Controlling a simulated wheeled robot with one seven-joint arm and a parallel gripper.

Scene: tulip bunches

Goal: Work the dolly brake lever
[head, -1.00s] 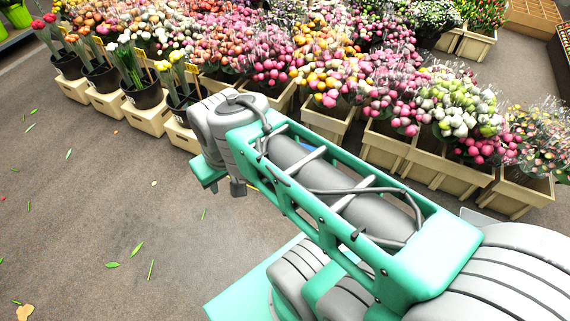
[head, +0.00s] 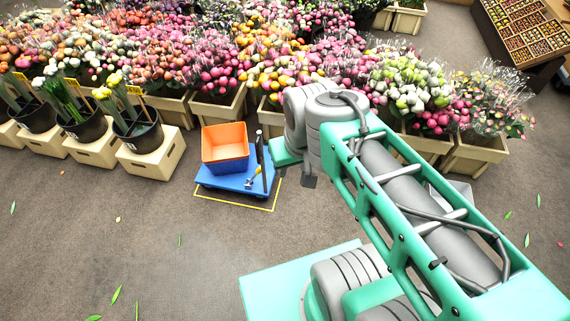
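The dolly is a low blue platform (head: 228,181) on the floor, left of my arm in the head view. An orange crate (head: 225,148) stands on it. A dark upright handle (head: 262,158) rises at its right end. A small fitting with a yellow part (head: 252,178) sits on the deck near the handle; it may be the brake lever, but it is too small to tell its position. My arm's far joint is close to the right of the dolly, apparently apart from it. My gripper's fingers cannot be made out.
A yellow line (head: 235,204) on the floor borders the dolly. Behind it stand rows of flowers in beige crates (head: 215,107). Black tulip pots on beige boxes (head: 152,160) stand to the left. The floor (head: 130,235) in front is clear except for loose leaves.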

